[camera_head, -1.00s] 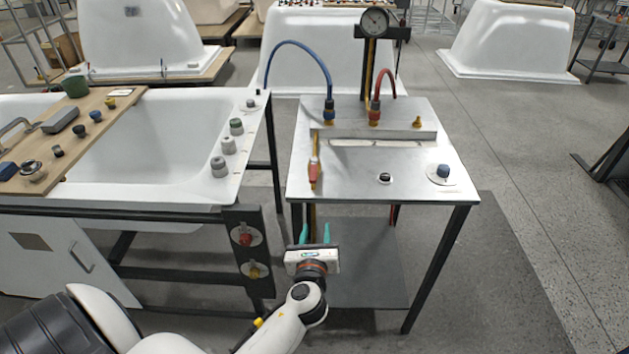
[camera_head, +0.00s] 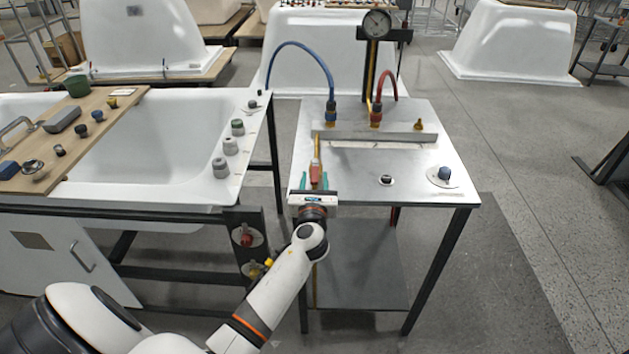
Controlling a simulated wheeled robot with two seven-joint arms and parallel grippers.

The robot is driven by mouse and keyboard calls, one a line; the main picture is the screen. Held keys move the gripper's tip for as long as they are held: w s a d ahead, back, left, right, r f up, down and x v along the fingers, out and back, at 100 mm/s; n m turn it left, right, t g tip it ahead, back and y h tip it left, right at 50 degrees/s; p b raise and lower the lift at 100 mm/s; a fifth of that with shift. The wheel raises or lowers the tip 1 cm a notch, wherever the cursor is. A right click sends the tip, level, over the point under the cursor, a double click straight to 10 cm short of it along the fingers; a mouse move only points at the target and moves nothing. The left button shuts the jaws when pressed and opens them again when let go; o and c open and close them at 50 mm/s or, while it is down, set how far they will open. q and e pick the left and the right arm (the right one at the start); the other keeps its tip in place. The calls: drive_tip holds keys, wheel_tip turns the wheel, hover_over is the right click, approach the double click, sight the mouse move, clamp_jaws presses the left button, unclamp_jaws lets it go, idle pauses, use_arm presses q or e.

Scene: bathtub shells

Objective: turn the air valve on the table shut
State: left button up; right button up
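A red valve handle (camera_head: 316,171) sits at the front left of the metal table (camera_head: 410,160), on the end of a yellow pipe (camera_head: 317,146). The handle lies in line with the pipe, pointing towards me. My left gripper (camera_head: 315,182) is at the table's front left edge. Its two teal fingers are apart, one to each side of the red handle. I cannot tell whether they touch it; the gripper body hides the handle's near end. My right gripper is not in view.
A raised metal block (camera_head: 395,131) carries blue and red hoses below a gauge (camera_head: 376,23). A bathtub (camera_head: 215,192) stands left.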

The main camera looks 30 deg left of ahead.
use_arm(q)
clamp_jaws()
drive_tip(key=shift+w+d, duration=0.1)
drive_tip(key=shift+w, duration=0.05)
idle(0.4)
drive_tip(key=shift+w+d+f+n+g+y+b, duration=0.1)
drive_tip(key=shift+w+d+n+g+y+b, duration=0.2)
drive_tip(key=shift+n+g+y+b, duration=0.35)
drive_tip(key=shift+w+d+f+n+g+y+b, duration=0.15)
drive_tip(key=shift+d+n+g+y+b, duration=0.3)
drive_tip(key=shift+y, duration=0.4)
drive_tip(key=shift+w+d+r+n+g+y+b, duration=0.15)
drive_tip(key=shift+w+n+g+y+b, duration=0.15)
drive_tip(key=shift+n+g+y, duration=0.35)
drive_tip(key=shift+w+d+n+g+y+b, duration=0.1)
drive_tip(key=shift+w+n+g+y+b, duration=0.15)
drive_tip(key=shift+n+g+y+b, duration=0.4)
drive_tip(key=shift+w+d+r+n+g+y+b, duration=0.15)
drive_tip(key=shift+w+n+g+y, duration=0.15)
drive_tip(key=shift+n+g, duration=0.35)
drive_tip(key=shift+f+g, duration=0.1)
drive_tip(key=shift+g, duration=0.25)
unclamp_jaws()
